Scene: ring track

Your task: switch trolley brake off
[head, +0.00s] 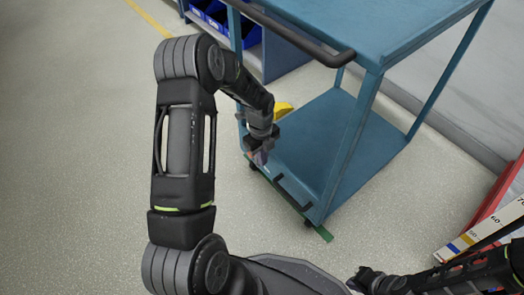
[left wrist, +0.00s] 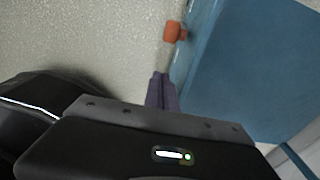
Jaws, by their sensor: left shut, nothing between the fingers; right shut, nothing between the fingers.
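The blue trolley (head: 335,120) stands ahead, with a top shelf, a lower shelf and a black push handle (head: 295,38). My left gripper (head: 260,158) is shut and points down at the near left edge of the lower shelf. In the left wrist view its closed fingers (left wrist: 161,90) are beside the blue shelf edge (left wrist: 195,60), with nothing between them. An orange knob-like part (left wrist: 175,32) sits at that edge, ahead of the fingertips and apart from them. I cannot tell whether it is the brake. My right gripper (head: 366,281) is shut and empty at the bottom, away from the trolley.
A dark bar (head: 294,196) lies along the lower shelf's near edge, with a green strip (head: 325,233) by the corner. A yellow object (head: 283,109) is partly hidden behind my left gripper. Blue bins (head: 218,17) stand behind. A red-and-white object (head: 487,222) is at right. Floor left is clear.

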